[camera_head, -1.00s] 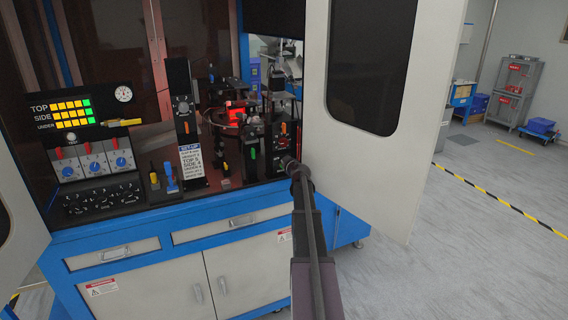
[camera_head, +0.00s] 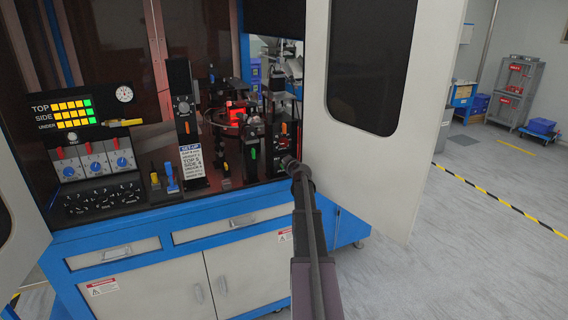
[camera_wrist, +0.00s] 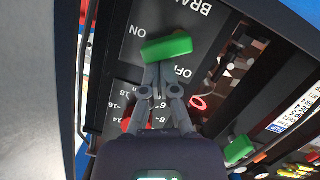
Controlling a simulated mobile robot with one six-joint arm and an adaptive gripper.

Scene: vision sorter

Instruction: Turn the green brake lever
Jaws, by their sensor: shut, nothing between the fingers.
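The green brake lever (camera_wrist: 166,48) is a short green bar on a dark panel in the wrist view. It lies slightly tilted across the picture, near the upside-down ON and OFF labels. My gripper (camera_wrist: 158,70) is shut and empty, with its fingertips right at the lever's lower edge. I cannot tell whether they touch it.
A second green part (camera_wrist: 239,149) shows lower right in the wrist view. A red knob and red ring (camera_wrist: 198,103) are near the fingers.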

